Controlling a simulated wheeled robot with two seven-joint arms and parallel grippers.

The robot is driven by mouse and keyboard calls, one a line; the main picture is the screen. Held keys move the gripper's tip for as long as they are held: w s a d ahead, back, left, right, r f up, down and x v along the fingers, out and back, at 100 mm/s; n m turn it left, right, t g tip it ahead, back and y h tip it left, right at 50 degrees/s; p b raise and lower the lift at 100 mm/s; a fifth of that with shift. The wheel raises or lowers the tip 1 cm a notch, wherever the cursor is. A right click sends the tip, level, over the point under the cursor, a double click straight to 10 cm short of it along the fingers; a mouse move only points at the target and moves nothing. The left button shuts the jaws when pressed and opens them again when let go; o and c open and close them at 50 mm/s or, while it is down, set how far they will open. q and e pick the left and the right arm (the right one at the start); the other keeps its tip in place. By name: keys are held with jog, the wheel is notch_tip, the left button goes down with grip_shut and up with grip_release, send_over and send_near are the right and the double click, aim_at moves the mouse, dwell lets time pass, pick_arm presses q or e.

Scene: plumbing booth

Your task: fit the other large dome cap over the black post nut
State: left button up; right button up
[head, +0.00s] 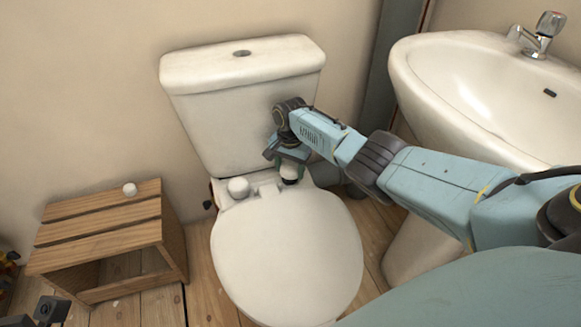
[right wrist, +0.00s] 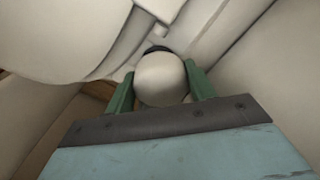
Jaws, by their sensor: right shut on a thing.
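My right gripper (head: 290,170) is at the back right of the toilet seat, by the right hinge. In the right wrist view its two green fingers (right wrist: 160,85) are shut on a white large dome cap (right wrist: 162,78). The black post nut shows as a dark edge (right wrist: 157,49) just beyond the cap, and as a dark spot (head: 289,181) under the gripper in the head view. I cannot tell whether the cap touches the nut. Another large dome cap (head: 238,187) sits at the left hinge. No fingers of my left gripper can be made out.
The closed toilet lid (head: 287,255) lies in front of the hinges, and the cistern (head: 235,120) rises behind. A wooden crate (head: 110,238) stands left with a small white cap (head: 129,188) on top. A washbasin (head: 470,90) is at right.

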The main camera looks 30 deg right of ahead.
jog(key=shift+s+f, duration=0.35)
jog(key=shift+f, duration=0.4)
jog(key=shift+w+r, duration=0.1)
jog(key=shift+w, duration=0.05)
